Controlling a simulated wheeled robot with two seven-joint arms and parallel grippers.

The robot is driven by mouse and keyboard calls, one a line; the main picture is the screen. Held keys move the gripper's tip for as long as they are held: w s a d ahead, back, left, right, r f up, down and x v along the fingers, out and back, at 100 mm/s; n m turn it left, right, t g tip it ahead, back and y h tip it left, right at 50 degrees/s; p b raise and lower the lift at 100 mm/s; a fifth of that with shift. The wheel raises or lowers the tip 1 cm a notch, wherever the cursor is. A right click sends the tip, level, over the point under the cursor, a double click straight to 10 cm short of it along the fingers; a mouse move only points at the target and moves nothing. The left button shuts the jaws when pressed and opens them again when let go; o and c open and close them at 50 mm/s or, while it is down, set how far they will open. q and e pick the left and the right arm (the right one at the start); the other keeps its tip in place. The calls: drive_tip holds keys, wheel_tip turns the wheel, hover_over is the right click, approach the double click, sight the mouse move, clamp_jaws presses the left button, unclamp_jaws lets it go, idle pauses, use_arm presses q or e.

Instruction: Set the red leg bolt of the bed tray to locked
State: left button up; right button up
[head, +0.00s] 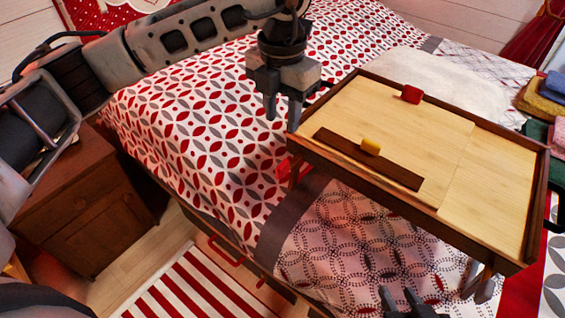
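The bed tray (460,160) stands on the bed, with a pale wood top and dark rim. A red piece (283,168) shows beside its near left leg (295,172), partly hidden; I cannot tell its setting. A red block (411,94) sits at the far rim, and a yellow knob (371,146) sits on a dark strip on the top. My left gripper (282,112) points down just left of the tray's left corner, fingers apart and empty, above the red piece in the picture. My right gripper (401,296) is at the bottom edge, fingers apart, in front of the tray.
The bed's patterned cover (200,130) surrounds the tray. A brown nightstand (90,215) stands at the left, with a striped rug (200,290) on the floor. Folded cloths (545,100) lie at the far right. A pale pillow or blanket (430,75) lies behind the tray.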

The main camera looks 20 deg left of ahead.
sight(282, 163)
use_arm(q)
wheel_tip(282, 163, down, 14)
drive_tip(key=shift+r+p, duration=0.15)
drive_tip(key=shift+p, duration=0.2)
